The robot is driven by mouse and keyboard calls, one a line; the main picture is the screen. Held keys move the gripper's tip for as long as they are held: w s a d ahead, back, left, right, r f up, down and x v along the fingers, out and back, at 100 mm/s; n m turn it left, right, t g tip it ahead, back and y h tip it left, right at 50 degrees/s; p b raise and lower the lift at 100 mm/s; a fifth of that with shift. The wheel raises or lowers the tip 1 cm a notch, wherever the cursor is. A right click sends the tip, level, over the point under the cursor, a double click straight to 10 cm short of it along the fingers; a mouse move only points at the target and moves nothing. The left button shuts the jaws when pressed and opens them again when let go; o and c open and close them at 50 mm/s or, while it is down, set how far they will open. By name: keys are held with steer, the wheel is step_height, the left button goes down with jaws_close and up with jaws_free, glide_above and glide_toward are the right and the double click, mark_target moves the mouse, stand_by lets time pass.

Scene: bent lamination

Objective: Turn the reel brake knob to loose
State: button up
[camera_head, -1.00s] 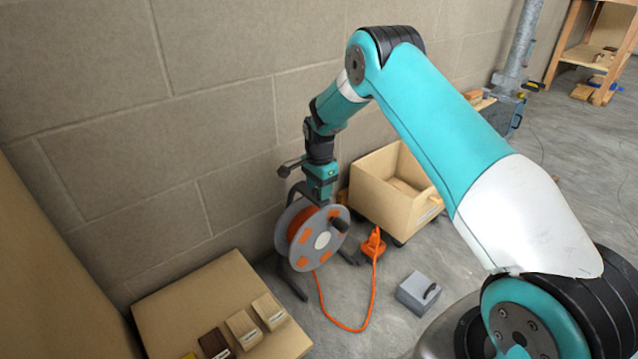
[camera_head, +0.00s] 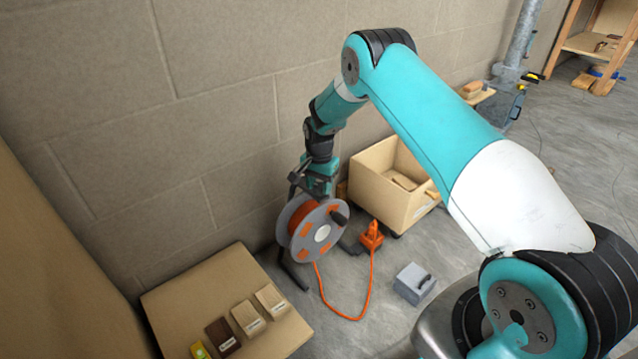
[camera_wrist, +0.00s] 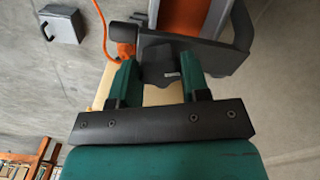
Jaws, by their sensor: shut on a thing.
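The cable reel (camera_head: 322,234) stands on the floor by the wall, with grey side discs, orange cable and a dark frame. My gripper (camera_head: 318,192) is at the top of the reel, pointing down. The label is too small to read. The dark reel frame (camera_wrist: 205,52) and orange cable (camera_wrist: 183,16) show just beyond. In the head view my gripper hides the knob.
An open tan box (camera_head: 384,203) stands close right of the reel. An orange plug (camera_head: 371,236) on its cable and a grey box (camera_head: 414,284) lie on the floor in front. A board (camera_head: 215,280) with several labelled blocks is at the lower left. The wall is close behind.

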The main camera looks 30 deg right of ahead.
mark_target(319, 185)
steer(key=o, duration=0.9)
step_height(319, 185, up, 17)
steer(key=p, duration=0.6)
steer(key=shift+r, duration=0.2)
